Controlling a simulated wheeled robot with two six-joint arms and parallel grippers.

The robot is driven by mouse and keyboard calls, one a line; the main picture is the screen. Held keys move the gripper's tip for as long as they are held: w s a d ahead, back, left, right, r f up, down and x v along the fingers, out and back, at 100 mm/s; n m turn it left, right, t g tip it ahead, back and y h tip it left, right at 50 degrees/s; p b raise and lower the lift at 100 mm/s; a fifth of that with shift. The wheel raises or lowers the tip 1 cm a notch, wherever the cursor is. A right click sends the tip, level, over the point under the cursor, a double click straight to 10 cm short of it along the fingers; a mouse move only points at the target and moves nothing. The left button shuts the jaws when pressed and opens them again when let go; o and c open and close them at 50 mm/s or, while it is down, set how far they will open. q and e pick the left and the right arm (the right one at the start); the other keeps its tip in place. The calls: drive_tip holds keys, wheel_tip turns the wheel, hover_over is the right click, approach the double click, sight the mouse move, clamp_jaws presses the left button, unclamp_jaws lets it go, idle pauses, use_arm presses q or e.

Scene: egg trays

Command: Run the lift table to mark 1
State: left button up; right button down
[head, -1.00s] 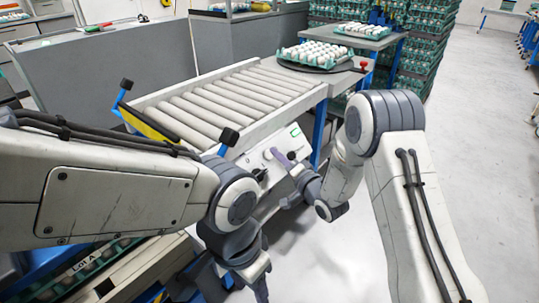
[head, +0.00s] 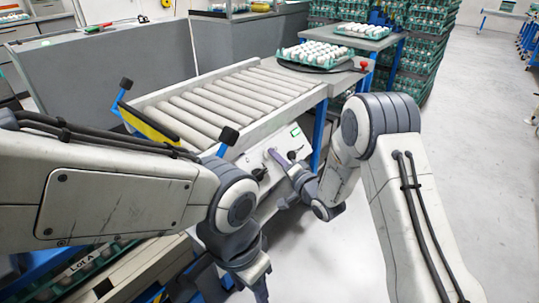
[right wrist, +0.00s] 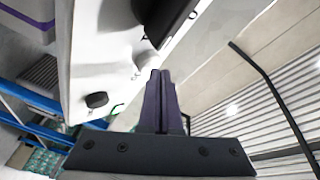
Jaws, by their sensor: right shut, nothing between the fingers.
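A white control panel (head: 281,164) is on the side of the roller conveyor (head: 232,99). It bears a small green display (head: 295,132), a dark knob (head: 291,155), a pale round knob and a black handle (head: 260,174). My right gripper (head: 271,152) is shut and empty, its purple fingertips at the panel by the pale knob. In the right wrist view the shut fingertips (right wrist: 160,73) are close to the pale knob (right wrist: 147,62); I cannot tell whether they touch. My left gripper (head: 261,290) hangs low, its fingers mostly out of frame. No mark 1 is readable.
An egg tray (head: 314,65) sits on a dark round plate at the conveyor's far end, near a red knob (head: 363,66). Another tray (head: 363,36) is on a table behind, before stacked green trays. A "LOT A" crate (head: 84,262) is lower left.

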drive_tip(key=shift+w+a+f, duration=0.15)
drive_tip(key=shift+a+f, duration=0.1)
drive_tip(key=shift+f, duration=0.1)
idle(1.6)
idle(4.2)
drive_tip(key=shift+s+d+r+p, duration=0.4)
drive_tip(key=shift+d+r, duration=0.2)
drive_tip(key=shift+r, duration=0.1)
drive_tip(key=shift+s+d+r+p, duration=0.55)
drive_tip(key=shift+d+r+p, duration=0.2)
drive_tip(key=shift+r, duration=0.1)
drive_tip(key=shift+s+d+r+p, duration=0.55)
drive_tip(key=shift+d+r+p, duration=0.1)
drive_tip(key=shift+d+r, duration=0.15)
